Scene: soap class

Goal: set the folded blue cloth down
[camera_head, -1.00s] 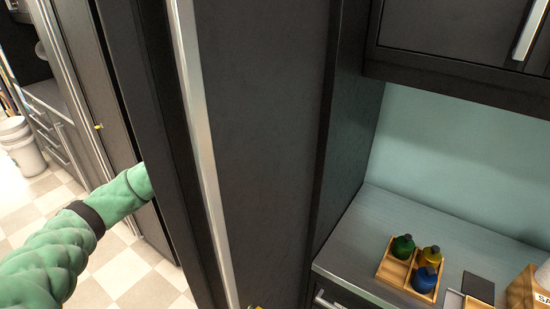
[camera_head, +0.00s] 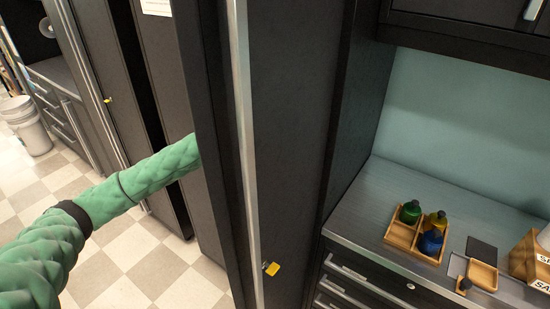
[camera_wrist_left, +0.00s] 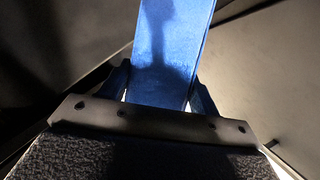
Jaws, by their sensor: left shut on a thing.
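The folded blue cloth (camera_wrist_left: 170,45) shows in the left wrist view as a flat blue strip reaching up and away from between my fingers. My left gripper (camera_wrist_left: 160,90) is shut on it. In the head view my green left arm reaches in from the left and passes behind the edge of a tall dark cabinet door, so the gripper and the cloth are hidden there. What lies under the cloth cannot be told. My right gripper is in neither view.
The tall dark cabinet door (camera_head: 290,120) with a yellow key tag (camera_head: 271,268) stands close to my arm. On the right counter (camera_head: 390,200) a wooden tray (camera_head: 398,236) holds green, yellow and blue bottles. A white bucket (camera_head: 25,125) stands far left on the checkered floor.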

